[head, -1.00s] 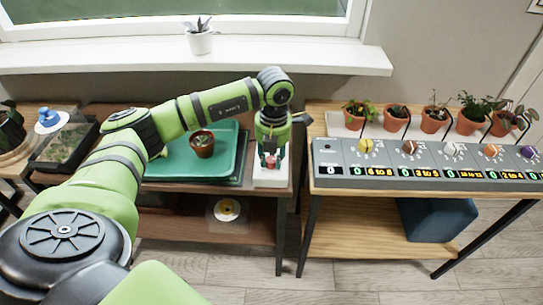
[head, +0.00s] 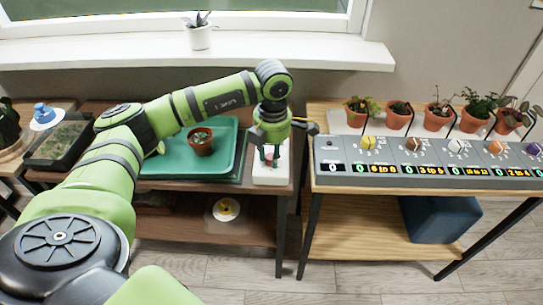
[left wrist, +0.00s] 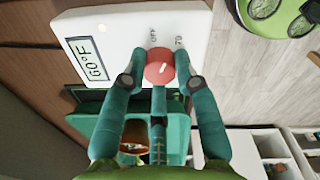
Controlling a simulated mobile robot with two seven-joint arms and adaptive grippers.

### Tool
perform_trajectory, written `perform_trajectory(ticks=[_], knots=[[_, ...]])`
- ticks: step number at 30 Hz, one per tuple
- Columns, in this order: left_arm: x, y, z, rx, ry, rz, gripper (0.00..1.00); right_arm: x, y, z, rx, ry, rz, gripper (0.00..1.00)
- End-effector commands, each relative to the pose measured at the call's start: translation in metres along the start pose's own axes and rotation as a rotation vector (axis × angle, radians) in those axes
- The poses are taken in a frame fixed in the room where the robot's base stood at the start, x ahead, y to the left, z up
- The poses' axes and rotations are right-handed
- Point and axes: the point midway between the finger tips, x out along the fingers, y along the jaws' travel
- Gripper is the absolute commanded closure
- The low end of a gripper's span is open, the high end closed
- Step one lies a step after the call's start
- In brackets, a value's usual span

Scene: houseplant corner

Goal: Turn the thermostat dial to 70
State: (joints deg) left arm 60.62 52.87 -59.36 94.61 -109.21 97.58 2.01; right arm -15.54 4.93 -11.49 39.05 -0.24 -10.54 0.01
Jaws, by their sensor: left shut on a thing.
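The white thermostat (head: 272,178) lies on the right end of the brown shelf. In the left wrist view the white panel (left wrist: 195,22) has a screen (left wrist: 88,58) that seems to read 60°F. Its round red dial (left wrist: 159,68) bears a short pale mark tilted toward the upper right. Small markings stand past the dial, one looking like 70. My left gripper (head: 270,160) points down over the thermostat. My right gripper is not in view.
A green tray (head: 170,168) with a potted plant (head: 201,142) sits left of the thermostat. To the right, a grey console (head: 435,170) with coloured knobs stands on a wooden table, potted plants behind it. A windowsill (head: 300,58) runs along the back.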

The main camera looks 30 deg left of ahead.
Motion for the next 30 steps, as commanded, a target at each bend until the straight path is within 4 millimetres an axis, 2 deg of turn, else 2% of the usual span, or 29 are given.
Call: perform_trajectory(ticks=[3,13,30], knots=[[0.002,-0.001,-0.001,0.093,-0.002,-0.001,1.0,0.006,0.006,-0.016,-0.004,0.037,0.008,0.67],[0.002,0.0,-0.001,0.271,-0.008,-0.001,1.0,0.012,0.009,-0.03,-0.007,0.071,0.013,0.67],[0.001,-0.001,-0.001,0.329,-0.01,-0.003,1.0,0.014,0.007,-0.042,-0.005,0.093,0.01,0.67]])
